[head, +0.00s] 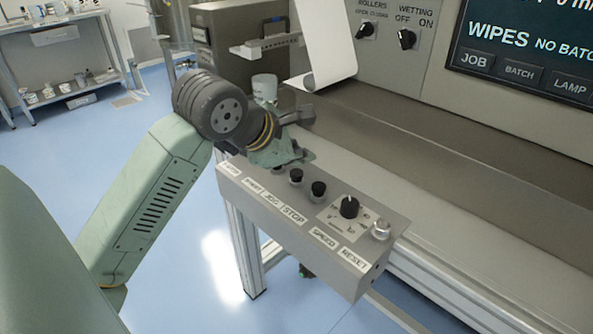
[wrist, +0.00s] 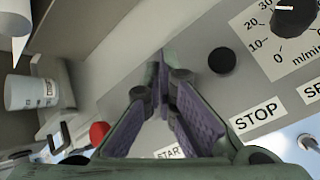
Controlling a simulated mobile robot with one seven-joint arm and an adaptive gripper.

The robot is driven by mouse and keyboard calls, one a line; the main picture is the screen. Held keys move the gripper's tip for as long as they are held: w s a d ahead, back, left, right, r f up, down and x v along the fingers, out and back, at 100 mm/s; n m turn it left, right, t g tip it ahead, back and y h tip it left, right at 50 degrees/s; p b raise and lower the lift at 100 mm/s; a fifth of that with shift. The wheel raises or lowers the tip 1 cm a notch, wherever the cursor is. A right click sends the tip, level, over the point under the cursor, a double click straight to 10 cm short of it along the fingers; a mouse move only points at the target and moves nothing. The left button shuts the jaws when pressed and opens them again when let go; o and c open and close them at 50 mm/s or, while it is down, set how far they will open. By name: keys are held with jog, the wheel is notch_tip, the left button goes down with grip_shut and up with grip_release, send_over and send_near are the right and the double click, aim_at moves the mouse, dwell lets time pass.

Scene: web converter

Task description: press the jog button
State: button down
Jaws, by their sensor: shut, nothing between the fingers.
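The control box (head: 290,225) juts out from the machine's front, with a row of labelled controls on its sloped top. The jog button (head: 296,176) is a black round cap above the JOG label (head: 272,199). The black stop button (head: 318,189) is to its right, and also shows in the wrist view (wrist: 222,61). My gripper (head: 292,156) is shut and empty, over the left part of the box, just behind the jog button in the head view. In the wrist view my fingers (wrist: 162,75) hide the jog button and JOG label. I cannot tell whether they touch the panel.
The speed knob (head: 349,207) and pale reset button (head: 380,230) are on the right of the box. A red button (wrist: 98,131) shows left of my fingers in the wrist view. A white cup (wrist: 25,92) stands beyond. White web material (head: 325,45) hangs behind the box.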

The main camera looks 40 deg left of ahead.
aim_at(299, 174)
jog(key=shift+f, duration=0.15)
jog(key=shift+f+b, duration=0.3)
jog(key=shift+b, duration=0.5)
jog(key=shift+f+b, duration=0.55)
jog(key=shift+b, duration=0.3)
dwell(0.7)
dwell(0.3)
jog(key=shift+r+p, duration=0.3)
jog(key=shift+r, duration=0.8)
jog(key=shift+r+p, duration=1.05)
jog(key=shift+r, duration=1.4)
